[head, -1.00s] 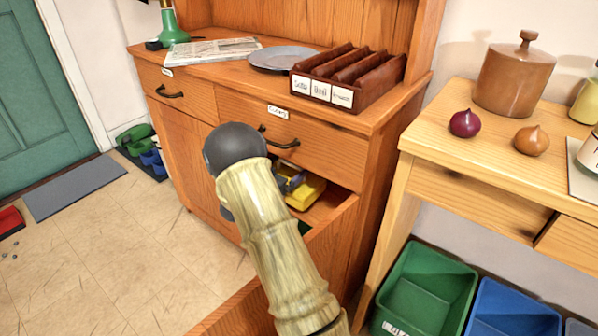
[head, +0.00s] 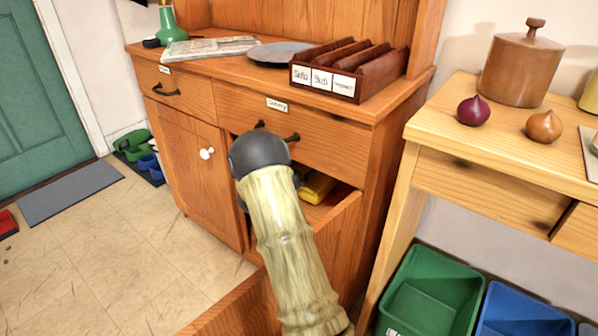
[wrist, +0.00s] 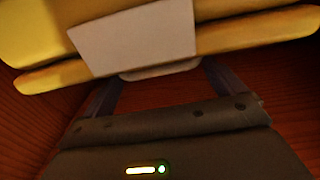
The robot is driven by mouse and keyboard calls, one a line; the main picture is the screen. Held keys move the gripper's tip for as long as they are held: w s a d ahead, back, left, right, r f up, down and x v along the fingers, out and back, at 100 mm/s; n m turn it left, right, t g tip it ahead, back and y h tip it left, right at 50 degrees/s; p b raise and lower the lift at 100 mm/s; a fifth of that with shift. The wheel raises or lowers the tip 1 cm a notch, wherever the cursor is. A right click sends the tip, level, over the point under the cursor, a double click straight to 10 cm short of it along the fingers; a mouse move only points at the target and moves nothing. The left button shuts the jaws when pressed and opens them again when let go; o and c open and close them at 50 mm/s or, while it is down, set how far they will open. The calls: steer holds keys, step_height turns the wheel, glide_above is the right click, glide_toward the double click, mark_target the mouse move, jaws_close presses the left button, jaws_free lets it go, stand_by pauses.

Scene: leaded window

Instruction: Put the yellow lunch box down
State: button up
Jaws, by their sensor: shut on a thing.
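The yellow lunch box (head: 319,188) shows in the head view just inside the open lower right compartment of the wooden dresser (head: 390,170). My arm hides most of it. In the wrist view the lunch box (wrist: 40,35) fills the top of the picture, with a pale blank panel on its near side. My gripper (wrist: 162,75) is shut on it, one dark finger on each side of the pale part. Reddish wood surrounds them. I cannot tell whether the box touches the compartment floor.
The dresser's open door (head: 240,305) stands out towards me, under my arm. A drawer with dark handles is just above the opening. A light wooden table (head: 425,140) is close on the right, with green (head: 430,290) and blue (head: 515,310) bins below.

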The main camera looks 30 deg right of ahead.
steer(key=shift+f, duration=0.35)
steer(key=o, duration=1.2)
steer(key=shift+s+a+r+p, duration=0.2)
steer(key=shift+a+p, duration=0.15)
steer(key=shift+a, duration=0.15)
steer(key=p+v, duration=0.3)
steer(key=v, duration=0.8)
steer(key=shift+f+p, duration=0.15)
steer(key=shift+p, duration=0.25)
